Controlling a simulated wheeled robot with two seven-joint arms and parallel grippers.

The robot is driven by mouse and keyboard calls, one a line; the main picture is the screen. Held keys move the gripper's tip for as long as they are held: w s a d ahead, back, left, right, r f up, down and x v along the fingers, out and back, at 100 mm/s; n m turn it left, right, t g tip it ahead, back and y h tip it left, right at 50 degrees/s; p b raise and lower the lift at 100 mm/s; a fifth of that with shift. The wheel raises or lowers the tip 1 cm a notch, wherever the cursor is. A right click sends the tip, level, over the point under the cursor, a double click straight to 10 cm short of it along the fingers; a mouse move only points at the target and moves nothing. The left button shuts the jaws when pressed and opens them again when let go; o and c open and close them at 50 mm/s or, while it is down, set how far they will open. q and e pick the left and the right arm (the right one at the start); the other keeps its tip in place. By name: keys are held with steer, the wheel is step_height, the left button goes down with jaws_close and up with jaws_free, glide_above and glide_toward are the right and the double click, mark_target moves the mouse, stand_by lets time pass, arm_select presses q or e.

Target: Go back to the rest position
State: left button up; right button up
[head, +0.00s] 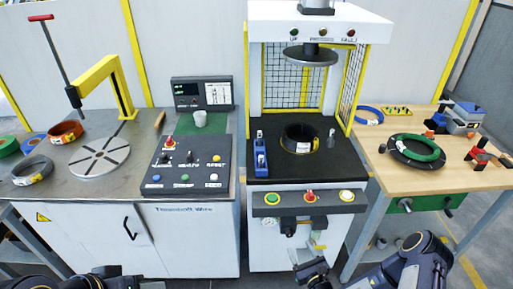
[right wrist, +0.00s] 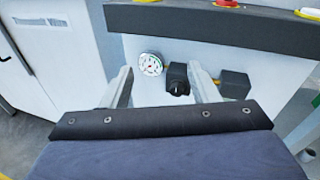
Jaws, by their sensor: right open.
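My right gripper (head: 311,270) is low in the head view, in front of the press cabinet and below its button panel. It is empty. In the right wrist view its two pale fingers (right wrist: 162,80) stand apart, with the cabinet front, a gauge (right wrist: 150,64) and a black knob (right wrist: 177,88) beyond them. Nothing is between the fingers that I can see to be held. My left arm shows only as dark parts at the bottom left edge of the head view; its fingers are not visible.
The press (head: 270,174) holds a dark coil (head: 300,138) under its raised plate. The left bench (head: 130,150) carries coils and a control panel. The right wooden table (head: 390,175) carries a green-wrapped coil (head: 418,150) and tools. The cabinet front is close to my right gripper.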

steer(key=a+r+n+g+y, duration=0.2)
steer(key=r+n+y, duration=0.3)
steer(key=r, duration=0.5)
steer(key=a+r+n+g+y, duration=0.1)
steer(key=r+n+g+y, duration=0.1)
steer(key=r+n+y, duration=0.6)
steer(key=s+a+r+n+g+h, duration=0.25)
steer(key=s+r+n+g, duration=0.55)
steer(key=r, duration=0.4)
steer(key=s+d+r+n+g+h, duration=0.1)
steer(key=s+r+n+h, duration=0.15)
steer(key=s, duration=0.35)
steer(key=s+d+r+n+g+h, duration=0.1)
steer(key=s+r+n+g+h, duration=0.15)
steer(key=s, duration=0.45)
steer(key=s+d+n+t+h, duration=0.3)
steer(key=s+d+t+h, duration=0.2)
steer(key=s+d+h, duration=0.1)
steer(key=d+h, duration=0.1)
steer(key=d, duration=0.1)
steer(key=shift+s+d+f+n, duration=0.3)
steer(key=shift+d+f+n, duration=0.1)
